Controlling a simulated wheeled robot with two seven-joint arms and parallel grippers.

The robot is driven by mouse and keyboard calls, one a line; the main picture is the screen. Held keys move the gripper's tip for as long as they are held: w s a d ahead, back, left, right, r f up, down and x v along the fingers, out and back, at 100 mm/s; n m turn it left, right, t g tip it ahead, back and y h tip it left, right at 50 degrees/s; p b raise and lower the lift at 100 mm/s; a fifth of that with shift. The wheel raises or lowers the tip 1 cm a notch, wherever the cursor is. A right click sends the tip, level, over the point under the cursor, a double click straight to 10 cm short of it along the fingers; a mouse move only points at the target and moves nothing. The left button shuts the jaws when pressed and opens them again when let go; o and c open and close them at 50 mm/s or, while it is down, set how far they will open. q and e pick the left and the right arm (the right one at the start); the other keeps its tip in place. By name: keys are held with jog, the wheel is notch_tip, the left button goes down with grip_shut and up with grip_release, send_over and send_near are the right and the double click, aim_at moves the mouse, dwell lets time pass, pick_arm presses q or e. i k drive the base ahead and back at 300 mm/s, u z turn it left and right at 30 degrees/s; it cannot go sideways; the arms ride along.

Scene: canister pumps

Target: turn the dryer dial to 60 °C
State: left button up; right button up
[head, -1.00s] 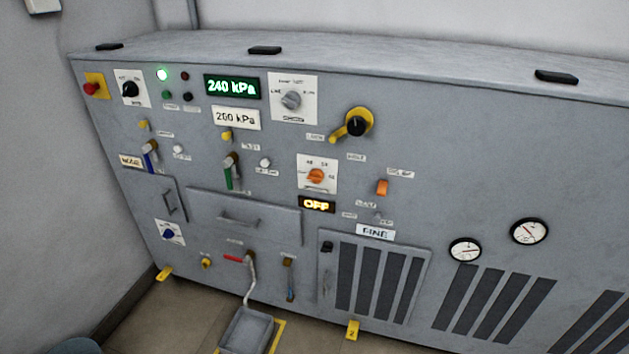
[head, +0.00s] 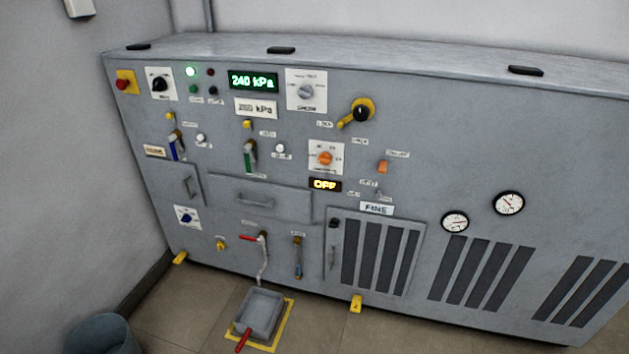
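The dryer dial is most likely the orange knob (head: 325,158) on a white scale plate, right of centre on the grey cabinet front in the head view. The plate's small markings are too blurred to read. An amber display (head: 325,185) just below it reads OFF. Neither of my grippers shows in the view, and nothing touches the knob.
The grey cabinet (head: 280,222) also carries a green 240 kPa display (head: 253,81), a grey knob (head: 306,92), a yellow-and-black rotary handle (head: 360,112) and an orange switch (head: 383,167). A grey tray (head: 261,311) and a bucket (head: 100,334) stand on the floor.

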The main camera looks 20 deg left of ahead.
aim_at(325, 159)
jog(key=z, duration=0.05)
jog(key=k, duration=0.65)
jog(key=u, duration=1.35)
jog(key=i, duration=0.95)
jog(key=u, duration=0.35)
jog(key=i, duration=1.1)
jog(key=z, duration=0.75)
